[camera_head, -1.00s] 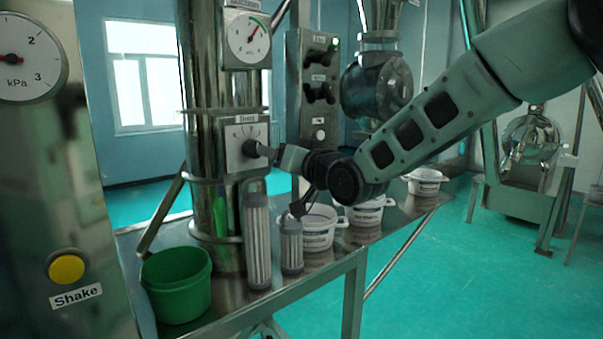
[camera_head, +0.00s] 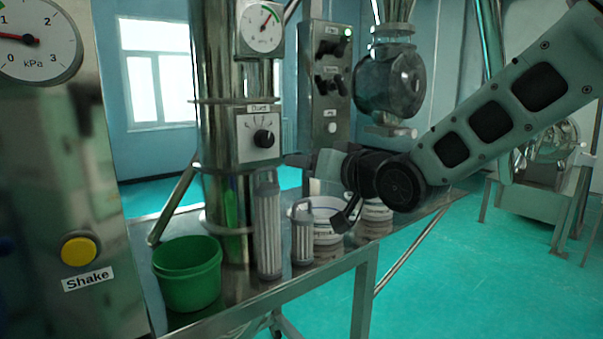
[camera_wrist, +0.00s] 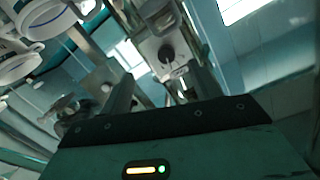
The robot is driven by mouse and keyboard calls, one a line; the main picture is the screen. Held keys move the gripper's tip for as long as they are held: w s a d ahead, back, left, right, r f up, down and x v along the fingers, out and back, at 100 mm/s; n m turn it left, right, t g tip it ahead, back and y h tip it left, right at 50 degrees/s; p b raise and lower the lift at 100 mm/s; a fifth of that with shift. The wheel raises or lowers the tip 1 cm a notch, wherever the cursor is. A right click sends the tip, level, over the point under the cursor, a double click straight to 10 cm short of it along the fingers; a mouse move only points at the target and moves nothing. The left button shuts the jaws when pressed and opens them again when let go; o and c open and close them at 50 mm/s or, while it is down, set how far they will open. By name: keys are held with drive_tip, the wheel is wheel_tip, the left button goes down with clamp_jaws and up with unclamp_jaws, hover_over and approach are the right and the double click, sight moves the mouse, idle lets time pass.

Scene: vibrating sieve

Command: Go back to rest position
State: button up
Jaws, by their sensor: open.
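My gripper (camera_head: 308,160) is in the middle of the head view, at the end of my green-grey arm. It points left toward the steel column and is apart from the black dial knob (camera_head: 263,138) on the white panel. In the wrist view my gripper (camera_wrist: 158,88) shows its two dark fingers spread, with nothing between them. The dial knob (camera_wrist: 166,53) also shows beyond the fingers there. In the head view the far fingertips are hard to make out against the column.
A green bucket (camera_head: 187,273), a tall filter cartridge (camera_head: 268,228) and a short one (camera_head: 302,237) stand on the steel table. White tubs (camera_head: 328,226) stand behind my wrist. A yellow Shake button (camera_head: 79,251) is at left.

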drive_tip(key=s+d+f+n+g+h, duration=0.25)
drive_tip(key=s+f+g+h, duration=0.4)
drive_tip(key=s+f, duration=0.9)
drive_tip(key=s+d+f+n+g+h, duration=0.1)
drive_tip(key=s+d+f+g, duration=0.1)
drive_tip(key=s, duration=0.7)
drive_tip(key=s+d+f+n+g+h, duration=0.1)
drive_tip(key=s+d+f+g, duration=0.1)
drive_tip(key=s+d+g, duration=0.3)
drive_tip(key=s, duration=0.4)
drive_tip(key=shift+s, duration=0.2)
